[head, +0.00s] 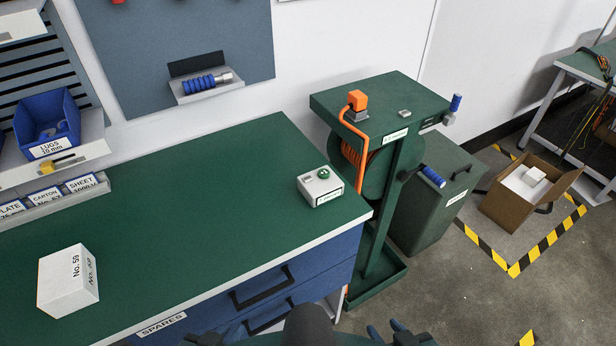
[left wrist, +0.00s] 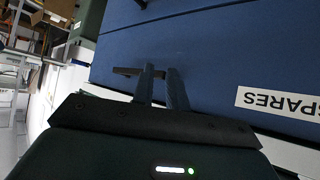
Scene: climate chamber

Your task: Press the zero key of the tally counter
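A small light-grey box with a round green part on top (head: 321,188), which I take for the tally counter, stands on the green bench top (head: 215,205) near its right end. Its front label is too small to read, and I cannot make out a zero key. My left gripper (left wrist: 160,70) is open and empty in the left wrist view, in front of the blue drawers. My right gripper (head: 385,328) shows only by its fingertips at the bottom edge of the head view, apart and empty. Both grippers are well away from the box.
A white carton marked No. 59 (head: 68,281) stands on the bench at left. A green reel stand (head: 384,108) with an orange hose is right of the bench. Drawer handles (head: 262,289) stick out at the front. The bench middle is clear.

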